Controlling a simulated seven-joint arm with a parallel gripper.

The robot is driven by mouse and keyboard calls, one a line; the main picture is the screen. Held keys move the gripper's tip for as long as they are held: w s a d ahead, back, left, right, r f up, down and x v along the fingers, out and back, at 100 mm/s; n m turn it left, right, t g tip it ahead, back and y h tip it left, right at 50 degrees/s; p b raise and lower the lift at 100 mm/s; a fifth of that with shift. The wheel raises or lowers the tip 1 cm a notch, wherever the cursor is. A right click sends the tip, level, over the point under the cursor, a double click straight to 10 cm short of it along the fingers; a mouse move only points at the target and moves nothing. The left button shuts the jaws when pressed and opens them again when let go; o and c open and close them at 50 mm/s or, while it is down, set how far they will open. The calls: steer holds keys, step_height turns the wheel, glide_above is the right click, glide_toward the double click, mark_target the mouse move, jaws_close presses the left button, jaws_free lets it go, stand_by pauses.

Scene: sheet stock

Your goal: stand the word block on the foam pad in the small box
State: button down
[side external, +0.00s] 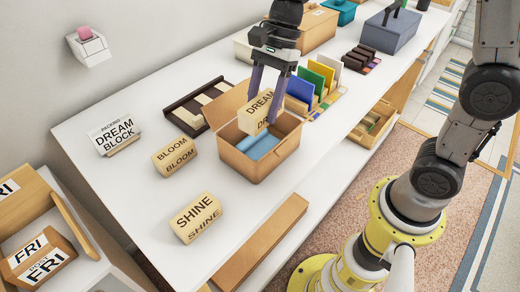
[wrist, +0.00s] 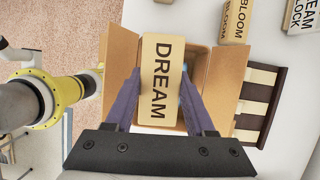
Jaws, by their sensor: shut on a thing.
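The wooden word block DREAM (side external: 257,111) is held between the purple fingers of my gripper (side external: 266,99), above the open small box (side external: 256,165). In the wrist view the DREAM block (wrist: 161,78) lies between the two fingertips of my gripper (wrist: 161,100), with the box (wrist: 121,60) behind it. A blue foam pad (side external: 260,145) shows inside the box in the side view, partly hidden by the box wall. The block is apart from the pad, though its exact height above it is hard to tell. The box flaps are folded outward.
The BLOOM block (side external: 175,157) and SHINE block (side external: 197,218) stand left of the box on the white table. A card reading DREAM BLOCK (side external: 115,134) stands farther left. A brown striped tray (side external: 200,104) lies behind the box, and coloured upright sheets (side external: 315,79) stand to its right.

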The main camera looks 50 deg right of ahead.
steer(key=shift+w+d+r, duration=0.15)
steer(key=shift+d, duration=0.55)
steer(key=shift+d+m, duration=0.2)
steer(key=shift+m, duration=0.1)
step_height(320, 180, down, 10)
steer(key=shift+w+r, duration=0.1)
steer(key=shift+f, duration=0.65)
steer(key=c, duration=0.5)
jaws_free()
